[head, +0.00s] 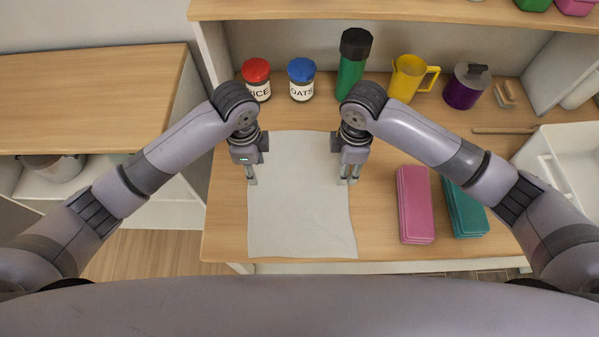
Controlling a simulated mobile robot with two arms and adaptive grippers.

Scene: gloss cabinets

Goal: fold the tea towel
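A white tea towel (300,220) lies spread flat on the wooden worktop, longer from front to back than it is wide. My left gripper (252,181) points down at the towel's left edge, about midway along it. My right gripper (347,181) points down at the towel's right edge, at about the same depth. The fingers of both look close together. I cannot tell whether either touches or pinches the cloth. My grippers hide small parts of both side edges.
Behind the towel stand a red-lidded jar (257,80), a blue-lidded jar (301,79), a green bottle (352,68), a yellow jug (408,78) and a purple container (464,88). Right of it lie a pink case (415,204) and a teal case (464,208). A white bin (565,165) is far right.

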